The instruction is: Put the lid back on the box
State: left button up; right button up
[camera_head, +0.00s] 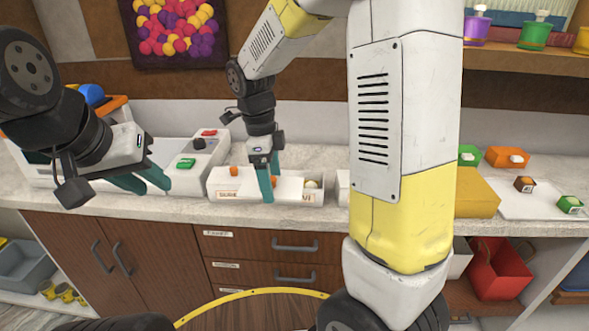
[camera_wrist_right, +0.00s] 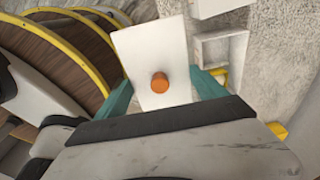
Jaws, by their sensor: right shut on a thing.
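My right gripper (camera_head: 268,190) points down over the white sweet box (camera_head: 228,194) on the counter. The right wrist view shows its teal fingers (camera_wrist_right: 163,88) shut on the opposite edges of a flat white lid (camera_wrist_right: 150,50) with an orange knob (camera_wrist_right: 159,83). In the head view the fingers partly hide the lid and box, so I cannot tell whether they touch. A pale round sweet (camera_head: 312,184) shows at the box's right end. Orange pieces (camera_head: 234,171) show at its left part. My left gripper (camera_head: 155,187) is open and empty, left of the box.
A white machine with a green button (camera_head: 186,163) stands left of the box. To the right are a yellow box (camera_head: 477,196) and a white board (camera_head: 530,206) with small coloured boxes. My right arm hides the counter between. Drawers (camera_head: 260,245) lie below the counter's front edge.

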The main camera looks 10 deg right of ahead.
jog(key=shift+w+d+f, duration=0.8)
jog(key=shift+w+d, duration=0.7)
jog(key=shift+w, duration=0.25)
jog(key=shift+w+d+f, duration=0.8)
jog(key=shift+w+d, duration=0.7)
jog(key=shift+w, duration=0.25)
jog(key=shift+w+d+f, duration=0.8)
jog(key=shift+w+d, duration=0.7)
jog(key=shift+w, duration=0.25)
jog(key=shift+f, duration=0.65)
jog(key=o, duration=1.3)
jog(key=shift+s+f, duration=0.1)
